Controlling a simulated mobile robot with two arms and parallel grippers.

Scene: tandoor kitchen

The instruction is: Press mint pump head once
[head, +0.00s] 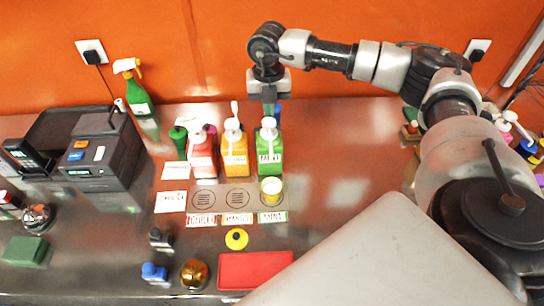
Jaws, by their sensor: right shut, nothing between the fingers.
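The mint pump bottle (270,153) is green with a white pump head (268,123) and a label. It stands upright at the right end of a row of three pump bottles. My right gripper (269,109) points down, shut and empty, with its tips right at or just above the mint pump head; I cannot tell whether they touch. A small cup (271,190) with a yellowish rim stands in front of the mint bottle, on the spot marked MINT (272,217). My left gripper is not in view.
An orange pump bottle (235,153) and a red one (202,158) stand close to the left of the mint bottle. A red tray (254,270) and a yellow round item (236,239) lie in front. A dark machine (101,150) and a green spray bottle (137,98) are at left.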

